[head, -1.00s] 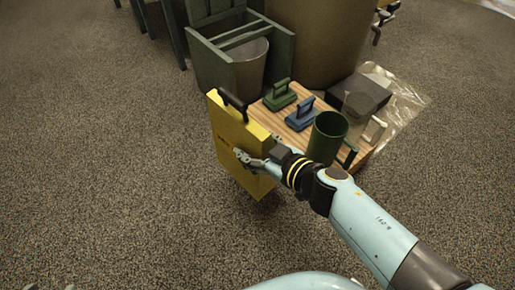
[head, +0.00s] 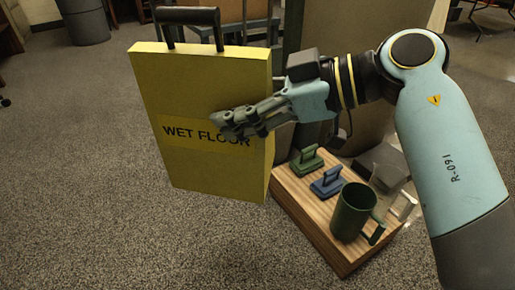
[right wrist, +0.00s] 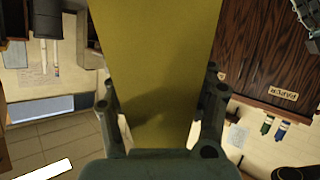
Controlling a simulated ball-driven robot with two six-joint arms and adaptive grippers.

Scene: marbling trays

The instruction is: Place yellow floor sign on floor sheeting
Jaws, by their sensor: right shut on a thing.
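The yellow floor sign (head: 200,85) is a boxy upright panel with a black top handle and the words WET FLOOR. My right gripper (head: 236,127) is shut on it at the lettering. The sign hangs over the carpet, left of a wooden board. In the right wrist view the sign (right wrist: 155,60) fills the middle between the fingers of the gripper (right wrist: 160,100). The clear floor sheeting is hard to make out now; my right arm and the things by the board hide most of it. My left gripper is out of view.
The wooden board (head: 317,243) carries a green block with a handle (head: 307,162), a blue one (head: 328,183) and a green mug (head: 352,212). A grey block (head: 383,162) lies behind. A grey bin (head: 74,22) stands far left. Carpet at left is clear.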

